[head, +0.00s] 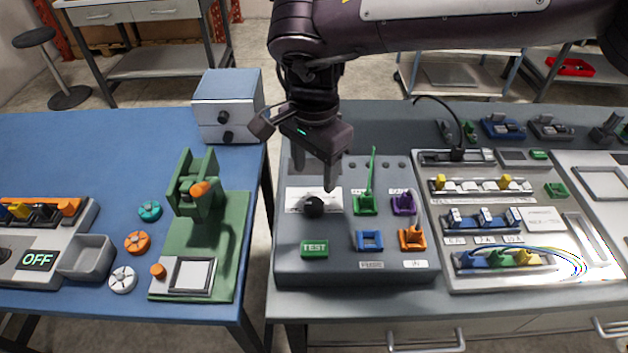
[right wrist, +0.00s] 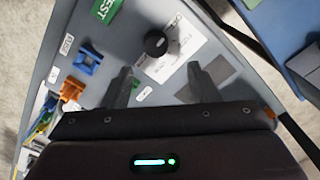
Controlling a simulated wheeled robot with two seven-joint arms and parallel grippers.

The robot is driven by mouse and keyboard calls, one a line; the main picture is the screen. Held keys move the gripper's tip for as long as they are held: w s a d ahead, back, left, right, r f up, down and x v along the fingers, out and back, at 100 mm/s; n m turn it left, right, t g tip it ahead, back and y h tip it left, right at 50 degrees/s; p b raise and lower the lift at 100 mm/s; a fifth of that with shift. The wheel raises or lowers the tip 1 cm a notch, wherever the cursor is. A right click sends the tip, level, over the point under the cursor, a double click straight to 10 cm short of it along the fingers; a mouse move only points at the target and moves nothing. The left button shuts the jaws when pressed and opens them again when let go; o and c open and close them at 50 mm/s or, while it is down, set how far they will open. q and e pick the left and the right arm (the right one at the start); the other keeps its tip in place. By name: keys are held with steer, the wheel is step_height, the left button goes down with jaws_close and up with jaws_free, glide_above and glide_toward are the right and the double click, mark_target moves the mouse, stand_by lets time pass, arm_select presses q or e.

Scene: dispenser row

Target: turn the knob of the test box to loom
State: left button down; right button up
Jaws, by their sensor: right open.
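The grey test box (head: 290,262) stands on the grey table. Its round black knob (head: 314,207) sits on a white label at the box's left side, above the green TEST button (head: 314,248). In the right wrist view the knob (right wrist: 156,43) shows on its label (right wrist: 180,52), whose print is too small to read surely. My right gripper (head: 314,176) is open and empty, just above and behind the knob in the head view. In the right wrist view its two fingers are apart, with the knob beyond their tips, not between them. My left gripper is not in view.
Blue (head: 369,240), orange (head: 412,238), purple (head: 403,203) and green (head: 365,204) sockets sit right of the knob. A green lead rises from the green one. A switch panel (head: 436,277) stands to the right. A green press (head: 226,220) is on the blue table.

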mark_target(314, 203)
steer(key=f, duration=0.2)
steer(key=s+f, duration=0.1)
steer(key=shift+s+f, duration=0.15)
steer(key=shift+f, duration=0.2)
steer(key=f, duration=0.1)
steer(key=f+p, duration=0.1)
steer(key=f, duration=0.1)
steer(key=shift+w, duration=0.3)
steer(key=shift+f, duration=0.15)
steer(key=shift+s, duration=0.1)
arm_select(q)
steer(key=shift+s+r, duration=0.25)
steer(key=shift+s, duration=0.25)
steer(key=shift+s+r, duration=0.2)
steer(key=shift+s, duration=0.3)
arm_select(e)
steer(key=c, duration=1)
